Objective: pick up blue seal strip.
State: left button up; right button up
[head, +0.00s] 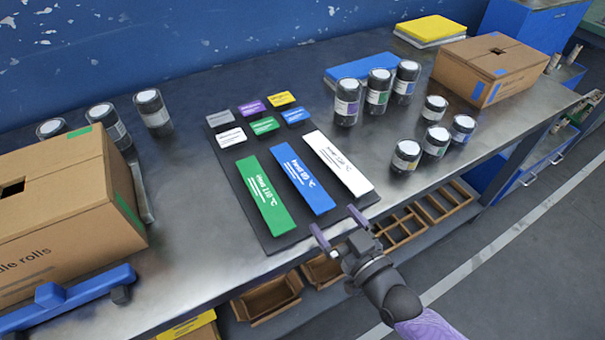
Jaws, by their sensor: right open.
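The blue seal strip (302,178) lies flat on a dark mat (264,226), between a green strip (265,195) on its left and a white strip (338,164) on its right. White lettering shows on the blue strip. My right gripper (339,222) is open and empty, with two purple fingers. It is near the front edge of the mat, just in front of the near ends of the blue and white strips. It does not appear to hold anything. My left gripper is not in view.
Several small coloured cards (264,125) lie behind the strips. Jars (378,90) stand to the right, more jars (152,112) to the left. Cardboard boxes (70,215) (497,68) sit at both ends of the metal table (195,240). Wooden trays (268,298) lie below its front edge.

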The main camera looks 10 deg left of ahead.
aim_at(327, 211)
jog(key=b+x, duration=0.1)
jog(key=x, duration=0.4)
jog(key=shift+f, duration=0.1)
jog(key=shift+s+d, duration=0.1)
jog(key=c, duration=1.2)
